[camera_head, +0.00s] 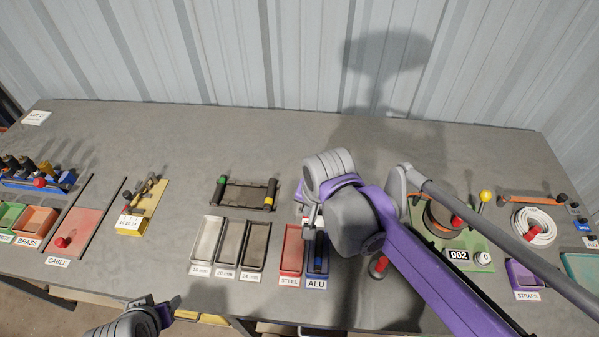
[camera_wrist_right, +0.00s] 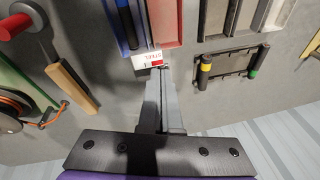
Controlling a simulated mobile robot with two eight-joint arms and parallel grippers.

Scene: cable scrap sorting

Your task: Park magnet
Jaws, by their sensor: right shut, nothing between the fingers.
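My right gripper (camera_head: 309,222) is over the back of the STEEL (camera_head: 291,254) and ALU (camera_head: 316,275) trays. A dark rod with blue (camera_head: 319,256) lies in the ALU tray. My left gripper (camera_head: 168,309) is at the bottom edge.
A black rack (camera_head: 246,194) with green- and yellow-banded posts stands behind three grey trays (camera_head: 230,243). A wooden bar (camera_wrist_right: 72,86) shows in the wrist view. A green board (camera_head: 458,240) with a reel is at right.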

